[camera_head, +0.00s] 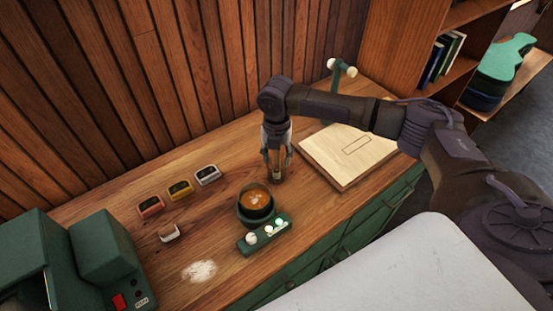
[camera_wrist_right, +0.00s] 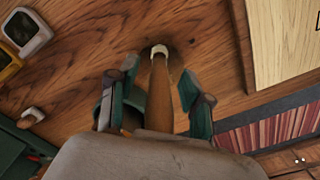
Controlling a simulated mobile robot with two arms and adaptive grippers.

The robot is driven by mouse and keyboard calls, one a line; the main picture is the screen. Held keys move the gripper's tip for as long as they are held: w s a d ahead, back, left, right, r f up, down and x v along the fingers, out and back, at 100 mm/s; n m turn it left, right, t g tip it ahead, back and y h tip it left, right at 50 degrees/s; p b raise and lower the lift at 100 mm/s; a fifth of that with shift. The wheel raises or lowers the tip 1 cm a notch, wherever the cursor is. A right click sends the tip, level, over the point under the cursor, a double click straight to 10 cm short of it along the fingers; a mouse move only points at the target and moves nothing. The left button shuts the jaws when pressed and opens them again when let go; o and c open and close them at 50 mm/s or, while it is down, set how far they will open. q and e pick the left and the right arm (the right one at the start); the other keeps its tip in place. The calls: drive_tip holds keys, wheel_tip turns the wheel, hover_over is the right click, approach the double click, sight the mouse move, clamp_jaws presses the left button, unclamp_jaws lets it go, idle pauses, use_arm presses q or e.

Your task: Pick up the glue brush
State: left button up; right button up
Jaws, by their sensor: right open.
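My right gripper (camera_head: 277,177) points down over the wooden worktop, just behind the glue pot. Its fingers stand apart. In the right wrist view, a brown handle with a pale end, apparently the glue brush (camera_wrist_right: 159,95), lies between the two open fingers of the right gripper (camera_wrist_right: 163,105). In the head view the brush is mostly hidden by the fingers. I cannot tell whether the fingers touch it. The dark round glue pot (camera_head: 256,205) holds brown glue and sits on a green base with knobs (camera_head: 264,235). My left gripper is not in view.
The wooden worktop (camera_head: 130,190) carries orange, yellow and white small devices (camera_head: 208,175) at left. A pale board (camera_head: 345,155) lies right of the gripper. A white clip-like piece (camera_head: 170,234), white powder (camera_head: 199,271) and a green machine (camera_head: 105,250) are nearer the front left.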

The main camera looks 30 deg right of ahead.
clamp_jaws()
drive_tip(key=shift+r, duration=0.15)
